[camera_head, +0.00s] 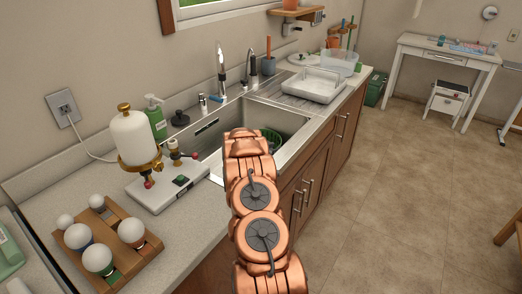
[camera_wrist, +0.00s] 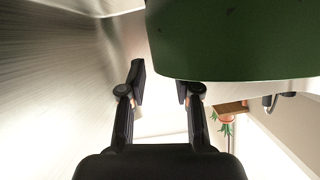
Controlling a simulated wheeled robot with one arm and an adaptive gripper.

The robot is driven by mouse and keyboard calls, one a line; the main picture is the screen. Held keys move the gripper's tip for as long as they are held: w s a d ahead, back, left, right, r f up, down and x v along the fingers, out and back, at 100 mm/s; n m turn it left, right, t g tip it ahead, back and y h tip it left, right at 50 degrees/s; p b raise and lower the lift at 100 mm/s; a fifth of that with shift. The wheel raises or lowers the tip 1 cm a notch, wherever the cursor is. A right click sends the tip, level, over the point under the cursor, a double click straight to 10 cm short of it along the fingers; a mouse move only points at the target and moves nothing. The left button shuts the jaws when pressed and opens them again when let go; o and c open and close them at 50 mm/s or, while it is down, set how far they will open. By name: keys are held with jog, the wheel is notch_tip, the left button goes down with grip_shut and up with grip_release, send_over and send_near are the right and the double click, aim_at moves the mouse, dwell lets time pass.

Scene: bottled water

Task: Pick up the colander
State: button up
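A green colander (camera_head: 270,138) shows partly inside the metal sink (camera_head: 290,122) in the head view, with much of it hidden by my arm and the sink. In the wrist view a dark green curved surface, which looks like the colander (camera_wrist: 235,42), fills the upper right, very close to the camera. My gripper (camera_wrist: 161,82) is open, its two black fingers apart with nothing held between them. The right fingertip is close to the lower edge of the green surface; I cannot tell whether they touch. In the head view my gripper is hidden behind my copper arm.
The sink wall (camera_wrist: 50,80) is close on the left in the wrist view. Taps (camera_head: 220,72) stand behind the sink. A white tray (camera_head: 313,86) lies to its right. A white device with a round tank (camera_head: 134,138) and a wooden holder (camera_head: 128,252) are on the left counter.

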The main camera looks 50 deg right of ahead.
jog(key=shift+p+x, duration=0.45)
jog(key=shift+x, duration=0.95)
jog(key=shift+w, duration=0.1)
grip_shut()
